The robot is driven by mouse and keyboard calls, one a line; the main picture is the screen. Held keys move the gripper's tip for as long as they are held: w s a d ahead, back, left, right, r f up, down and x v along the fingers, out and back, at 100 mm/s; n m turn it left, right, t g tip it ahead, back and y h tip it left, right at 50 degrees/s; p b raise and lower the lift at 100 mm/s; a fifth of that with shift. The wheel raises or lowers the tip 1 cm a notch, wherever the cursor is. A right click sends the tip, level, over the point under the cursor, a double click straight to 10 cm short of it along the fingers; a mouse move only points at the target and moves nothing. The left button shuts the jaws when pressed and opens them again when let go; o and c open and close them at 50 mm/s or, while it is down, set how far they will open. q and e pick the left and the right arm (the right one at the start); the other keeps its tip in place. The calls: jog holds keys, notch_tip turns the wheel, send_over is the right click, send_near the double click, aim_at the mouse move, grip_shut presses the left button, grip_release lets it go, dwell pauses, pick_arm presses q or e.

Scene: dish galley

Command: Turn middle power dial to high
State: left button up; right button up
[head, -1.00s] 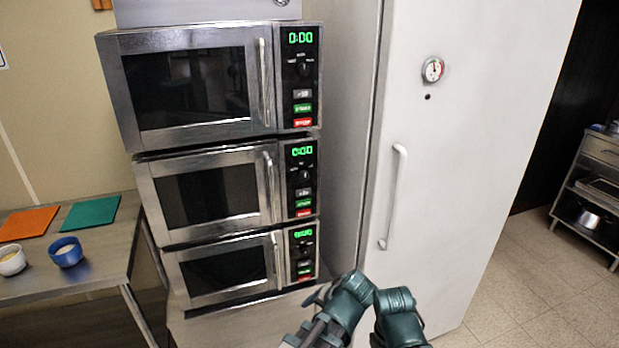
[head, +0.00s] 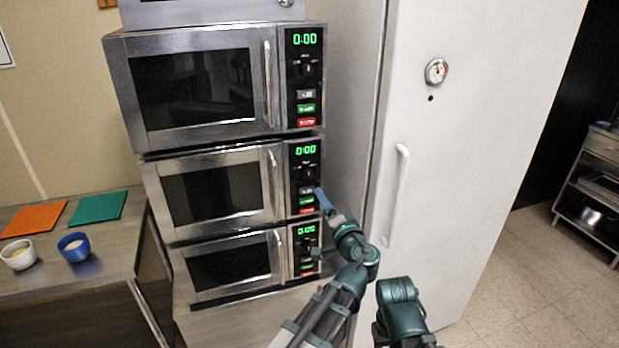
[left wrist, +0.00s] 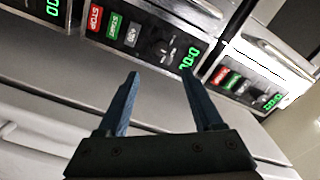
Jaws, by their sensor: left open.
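The middle microwave (head: 212,192) is in a stack of three, with a black control panel on its right side. Its power dial (head: 308,174) is a small black knob below the green 0:00 display; its exact pointer setting is too small to read. In the left wrist view the dial (left wrist: 160,47) sits ahead of the gap between my fingers. My left gripper (head: 322,198) is open and empty, with blue fingers just below and right of the dial, apparently short of the panel. The fingers also show apart in the left wrist view (left wrist: 161,76). My right gripper is not visible.
The top microwave (head: 195,85) and bottom microwave (head: 225,265) have similar dials and buttons close by. A white fridge door with a handle (head: 396,195) stands to the right. A steel table (head: 130,240) with bowls and mats is at left.

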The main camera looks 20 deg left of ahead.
aim_at(308, 176)
pick_arm(q)
jog(key=x, duration=1.3)
jog(key=shift+w+a, duration=0.25)
grip_shut()
